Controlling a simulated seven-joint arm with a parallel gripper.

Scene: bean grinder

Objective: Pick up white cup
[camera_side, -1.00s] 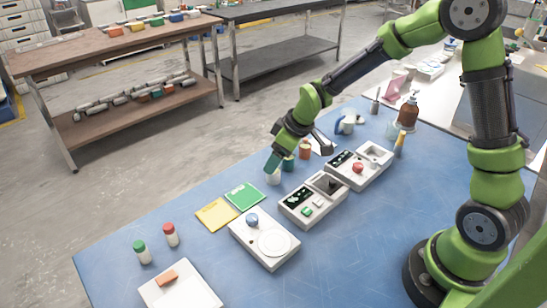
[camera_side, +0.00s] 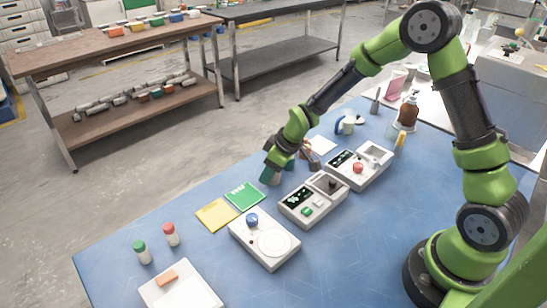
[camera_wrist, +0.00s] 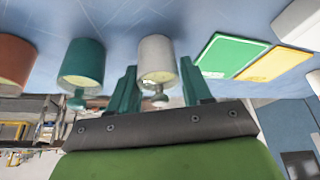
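The white cup (camera_wrist: 156,56) shows in the wrist view, with its handle pointing toward my gripper's palm. My gripper (camera_wrist: 158,85) is open, with one teal finger to each side of the cup and gaps still visible. In the side view my gripper (camera_side: 271,172) is low over the blue table, beyond the green and yellow cards. There its fingers hide the white cup.
A green cup (camera_wrist: 82,62) stands close beside the white cup, just outside one finger, with an orange cup (camera_wrist: 14,60) past it. Green (camera_side: 245,196) and yellow (camera_side: 216,214) cards lie nearby. White consoles (camera_side: 313,199) stand to the right.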

